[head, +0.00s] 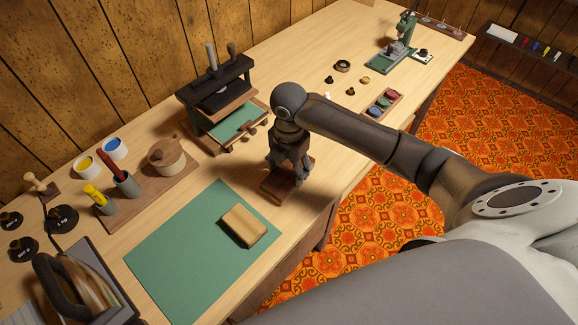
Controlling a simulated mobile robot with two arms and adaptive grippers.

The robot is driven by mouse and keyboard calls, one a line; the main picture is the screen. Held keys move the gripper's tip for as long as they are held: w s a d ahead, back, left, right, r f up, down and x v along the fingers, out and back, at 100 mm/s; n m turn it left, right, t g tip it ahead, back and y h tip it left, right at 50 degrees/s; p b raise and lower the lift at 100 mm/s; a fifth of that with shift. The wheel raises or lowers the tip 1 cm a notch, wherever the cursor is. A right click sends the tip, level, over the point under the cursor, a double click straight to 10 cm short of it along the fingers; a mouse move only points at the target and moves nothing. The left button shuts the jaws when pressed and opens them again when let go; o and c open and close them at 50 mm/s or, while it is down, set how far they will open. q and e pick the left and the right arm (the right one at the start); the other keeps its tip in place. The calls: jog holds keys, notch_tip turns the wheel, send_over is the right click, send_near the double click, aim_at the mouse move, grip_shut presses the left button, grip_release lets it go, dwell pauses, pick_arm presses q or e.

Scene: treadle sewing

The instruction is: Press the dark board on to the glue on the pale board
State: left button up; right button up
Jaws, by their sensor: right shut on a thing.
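The pale board (244,225) lies on the green mat (190,256), near the mat's right corner. I cannot make out the glue on it. The dark board (272,189) is a reddish-brown block to the right of the pale board, apart from it, by the table's front edge. My right gripper (287,176) points down over the dark board and is shut on it, hiding part of it. I cannot tell whether the dark board touches the table. My left gripper is out of view.
A black press (215,85) stands behind my right gripper. Paint pots (112,148) and a wooden rack (150,190) stand at the left. A small tray of coloured discs (380,106) and a green machine (400,45) are farther off. The mat's left part is clear.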

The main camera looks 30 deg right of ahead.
dwell(0.3)
jog(key=o, duration=1.1)
jog(key=shift+o, duration=0.2)
jog(key=shift+r, duration=0.2)
notch_tip(320, 180, up, 12)
jog(key=shift+f, duration=0.25)
